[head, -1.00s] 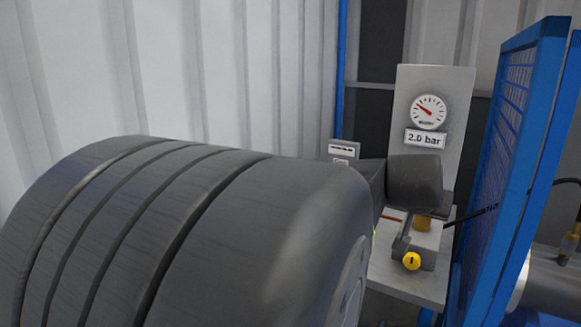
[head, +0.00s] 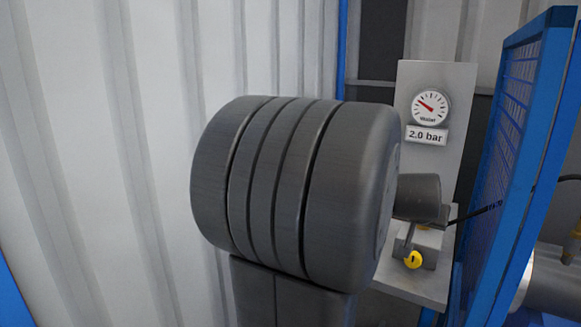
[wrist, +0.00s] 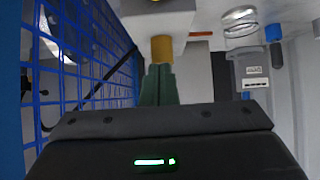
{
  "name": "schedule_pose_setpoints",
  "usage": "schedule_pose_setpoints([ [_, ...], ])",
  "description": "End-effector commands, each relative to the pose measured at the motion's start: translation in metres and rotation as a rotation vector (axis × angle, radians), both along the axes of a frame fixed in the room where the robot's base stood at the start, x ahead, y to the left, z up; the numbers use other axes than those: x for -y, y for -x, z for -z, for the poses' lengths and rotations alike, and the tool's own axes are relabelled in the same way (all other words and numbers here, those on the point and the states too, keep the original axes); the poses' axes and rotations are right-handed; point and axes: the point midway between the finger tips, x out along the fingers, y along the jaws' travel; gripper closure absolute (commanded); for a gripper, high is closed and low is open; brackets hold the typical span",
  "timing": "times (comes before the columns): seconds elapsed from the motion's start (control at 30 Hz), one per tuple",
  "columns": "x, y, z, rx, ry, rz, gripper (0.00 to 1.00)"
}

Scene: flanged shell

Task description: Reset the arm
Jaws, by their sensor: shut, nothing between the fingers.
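My gripper (wrist: 158,86) shows in the wrist view as two dark green fingers, closed together with nothing between them. Their tips point at a brass-coloured cylinder (wrist: 162,48) under a pale block; I cannot tell whether they touch it. In the head view my large dark grey arm links fill the middle and hide the gripper.
A grey panel (head: 437,85) carries a gauge (head: 430,107) and a "2.0 bar" label (head: 426,135). A yellow knob (head: 413,259) sits below on a shelf. A blue mesh guard (head: 525,150) stands close on the right. A corrugated wall (head: 100,120) is at left.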

Motion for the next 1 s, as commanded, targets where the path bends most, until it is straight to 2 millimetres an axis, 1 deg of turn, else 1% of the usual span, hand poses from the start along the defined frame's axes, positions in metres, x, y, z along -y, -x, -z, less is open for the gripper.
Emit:
schedule_pose_setpoints([
  [0.03,0.000,0.000,-0.009,-0.007,-0.004,0.000,1.00],
  [0.23,0.001,-0.001,-0.019,-0.032,-0.019,0.001,1.00],
  [0.8,0.001,-0.002,-0.022,-0.044,-0.026,-0.001,1.00],
  [1.0,-0.005,0.005,-0.021,-0.062,-0.039,-0.009,1.00],
])
